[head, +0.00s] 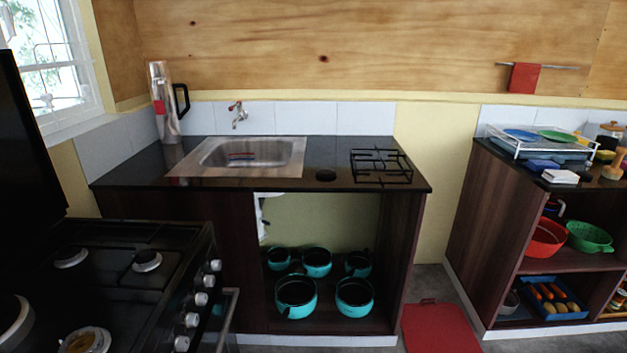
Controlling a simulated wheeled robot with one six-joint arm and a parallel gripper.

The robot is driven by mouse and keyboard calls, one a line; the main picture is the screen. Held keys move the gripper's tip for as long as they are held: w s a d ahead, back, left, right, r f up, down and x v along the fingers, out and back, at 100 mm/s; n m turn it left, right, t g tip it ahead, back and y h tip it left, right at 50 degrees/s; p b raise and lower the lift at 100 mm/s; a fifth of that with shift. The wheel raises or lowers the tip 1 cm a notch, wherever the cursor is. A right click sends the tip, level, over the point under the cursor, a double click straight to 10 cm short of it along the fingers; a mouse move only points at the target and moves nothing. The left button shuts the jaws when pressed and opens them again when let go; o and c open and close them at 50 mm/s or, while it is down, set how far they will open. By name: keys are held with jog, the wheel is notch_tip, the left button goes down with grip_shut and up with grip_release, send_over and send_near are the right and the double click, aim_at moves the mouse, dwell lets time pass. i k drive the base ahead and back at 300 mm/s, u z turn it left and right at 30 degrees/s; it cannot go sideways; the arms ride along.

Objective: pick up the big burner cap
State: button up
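A round black disc, which looks like the big burner cap (326,175), lies flat on the dark countertop (240,184). It is between the sink and a black wire pan grate (381,166), just left of the grate and apart from it. On the stove (120,290) at the lower left, the front burner (84,341) shows a bare brass-coloured ring with no cap on it. The other visible burners carry dark caps. My gripper is not in view.
A steel sink (240,157) is left of the disc, with a tall metal flask (163,103) behind it. Teal pots (296,296) stand on the open shelf below. A shelf unit (490,220) is at the right. A red mat (440,328) lies on the floor between.

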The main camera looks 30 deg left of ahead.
aim_at(327, 174)
jog(key=u, duration=1)
jog(key=i, duration=1)
jog(key=z, duration=0.2)
jog(key=k, duration=0.45)
jog(key=z, duration=1.05)
jog(key=i, duration=0.95)
jog(key=u, duration=0.75)
jog(key=i, duration=0.6)
jog(key=u, duration=1.1)
jog(key=i, duration=0.35)
jog(key=u, duration=0.35)
